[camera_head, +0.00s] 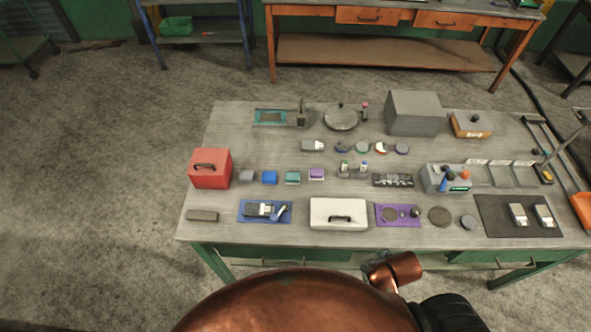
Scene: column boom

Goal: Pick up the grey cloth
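A small grey piece (246,177), which looks like the folded grey cloth, lies on the workbench (300,240) just right of the red box. It is first in a row with a blue piece (269,178), a teal piece (292,178) and a purple piece (316,174). It is too small to make out its folds. Nothing covers it. Neither of my grippers is in view; only copper and black parts of my own body show at the bottom edge.
A red box (209,170) with a handle stands close left of the grey piece. A flat grey-brown block (202,216), a blue tray (250,218) and a white handled box (338,222) lie along the front. A grey box (413,113) stands at the back right.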

